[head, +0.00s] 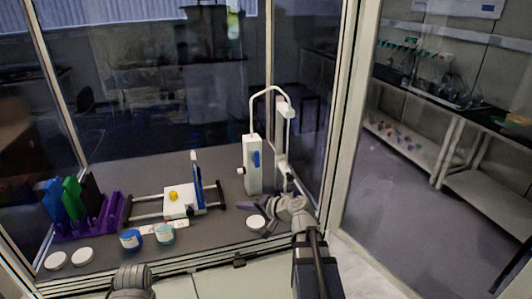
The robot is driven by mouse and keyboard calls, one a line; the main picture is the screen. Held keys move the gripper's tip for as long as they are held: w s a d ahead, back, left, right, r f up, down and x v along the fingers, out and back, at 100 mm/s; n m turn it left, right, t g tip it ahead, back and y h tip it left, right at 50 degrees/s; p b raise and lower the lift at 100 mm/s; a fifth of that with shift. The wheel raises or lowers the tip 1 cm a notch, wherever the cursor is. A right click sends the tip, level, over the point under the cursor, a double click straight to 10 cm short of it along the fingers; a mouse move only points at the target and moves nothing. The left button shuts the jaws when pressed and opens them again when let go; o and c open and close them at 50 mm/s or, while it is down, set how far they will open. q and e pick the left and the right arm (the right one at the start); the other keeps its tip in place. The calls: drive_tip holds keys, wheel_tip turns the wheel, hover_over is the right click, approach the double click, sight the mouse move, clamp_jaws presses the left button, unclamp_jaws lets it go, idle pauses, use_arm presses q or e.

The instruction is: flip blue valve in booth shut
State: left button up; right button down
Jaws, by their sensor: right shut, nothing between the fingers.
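The blue valve (256,159) is a small blue handle on the right side of a white upright unit (252,176) in the booth. The handle looks roughly upright. A white tube (268,90) arches from this unit to a second white post (282,140). My right gripper (243,205) is inside the booth, low in front of the white unit and pointing left. It is shut and empty, below the blue valve and apart from it. Only a grey part of my left arm shows at the bottom edge; its gripper is out of view.
A white device with a yellow knob (173,195) stands left of the unit. A purple rack (88,226) holds blue and green plates. Blue-banded jars (131,239) and white lids (82,256) lie in front. A round white lid (256,222) is by my right gripper. The booth's frame post (340,120) stands right.

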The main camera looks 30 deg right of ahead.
sight(256, 157)
drive_tip(key=s+d+r+m+t+h, duration=0.1)
drive_tip(key=d+r+m+t+h, duration=0.1)
drive_tip(key=d, duration=0.7)
drive_tip(key=s+d+r+m+t+h, duration=0.1)
drive_tip(key=d+r+m+t+h, duration=0.2)
drive_tip(key=d+r+m, duration=0.3)
drive_tip(key=d+r+t, duration=0.1)
drive_tip(key=d, duration=0.1)
drive_tip(key=shift+d+r, duration=0.15)
drive_tip(key=shift+d, duration=0.2)
drive_tip(key=w+a, duration=0.4)
drive_tip(key=w, duration=0.7)
